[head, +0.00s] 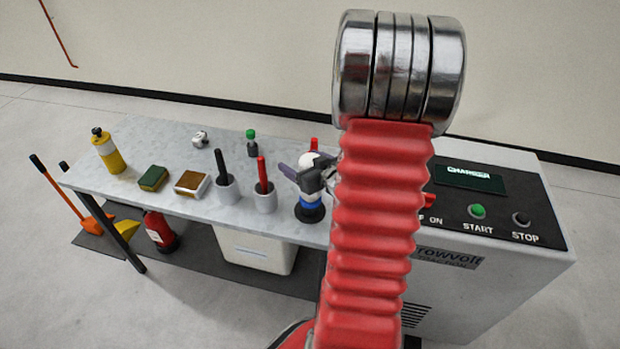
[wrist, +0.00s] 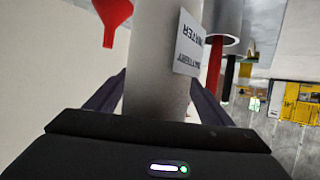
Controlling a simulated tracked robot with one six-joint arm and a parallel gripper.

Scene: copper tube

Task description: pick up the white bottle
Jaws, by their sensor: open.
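The white bottle (wrist: 148,60) fills the middle of the wrist view, close to the camera. It carries a white label with upside-down printing that reads "battery water". My gripper (wrist: 158,92) is open, with one dark finger on each side of the bottle. I cannot tell whether either finger touches it. In the head view my gripper (head: 307,176) is at the bench, left of my red arm. The bottle's white top (head: 308,158) shows behind the fingers; most of its body is hidden there.
The bench (head: 215,135) also holds two grey cups (head: 227,190) (head: 265,198) with black and red handles, two sponge-like blocks (head: 153,178) (head: 191,184), a yellow bottle (head: 109,154) and a small green-capped bottle (head: 251,144). A red funnel (wrist: 113,15) is near the bottle. A charger cabinet (head: 500,262) stands at right.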

